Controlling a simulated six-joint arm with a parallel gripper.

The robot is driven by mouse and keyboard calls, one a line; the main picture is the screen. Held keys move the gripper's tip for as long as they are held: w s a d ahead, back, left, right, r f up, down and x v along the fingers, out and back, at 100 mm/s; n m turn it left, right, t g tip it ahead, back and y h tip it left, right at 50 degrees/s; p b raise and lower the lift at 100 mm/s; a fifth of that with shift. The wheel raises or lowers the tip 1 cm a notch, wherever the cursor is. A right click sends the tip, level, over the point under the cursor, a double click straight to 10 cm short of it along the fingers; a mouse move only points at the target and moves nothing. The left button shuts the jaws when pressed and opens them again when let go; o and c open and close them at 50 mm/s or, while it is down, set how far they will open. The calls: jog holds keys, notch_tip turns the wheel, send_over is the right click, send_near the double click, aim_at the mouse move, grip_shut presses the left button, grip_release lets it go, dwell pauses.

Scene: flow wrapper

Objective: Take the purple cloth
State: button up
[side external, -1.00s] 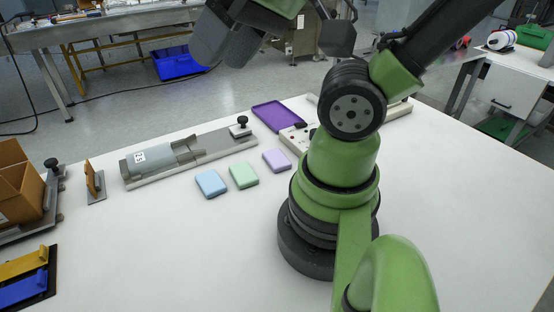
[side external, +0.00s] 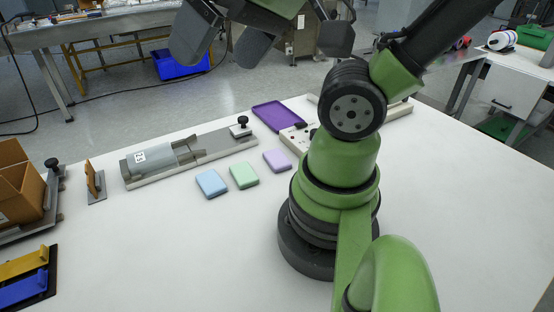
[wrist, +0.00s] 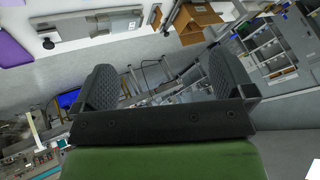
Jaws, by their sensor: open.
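The purple cloth (side external: 276,160) is a small pale lilac folded pad lying flat on the white table, at the right end of a row. A green cloth (side external: 243,175) and a blue cloth (side external: 211,183) lie to its left, with small gaps between them. My gripper (side external: 225,42) is high above the table's far side, up and left of the purple cloth, well apart from it. In the wrist view my gripper (wrist: 165,78) is open, with nothing between its dark textured fingers. The three cloths are not visible in the wrist view.
A dark purple tray (side external: 278,116) lies behind the cloths; a grey fixture (side external: 160,160) on a plate lies behind to the left. A white control box (side external: 297,137) is close to the purple cloth. A brown box (side external: 20,185) stands far left.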

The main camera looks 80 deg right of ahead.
jog(key=w+d+f+n+g+h, duration=0.3)
jog(key=w+d+f+n, duration=0.15)
jog(key=d, duration=0.35)
jog(key=n+g, duration=0.4)
jog(key=n, duration=0.3)
send_over(277, 157)
notch_tip(277, 157, down, 16)
jog(key=shift+n+y, duration=0.25)
jog(key=shift+y, duration=0.25)
jog(key=f, duration=0.4)
jog(key=shift+d+f, duration=0.1)
jog(key=shift+d, duration=0.1)
jog(key=shift+a+f, duration=0.2)
jog(key=shift+f, duration=3)
jog(key=c, duration=0.8)
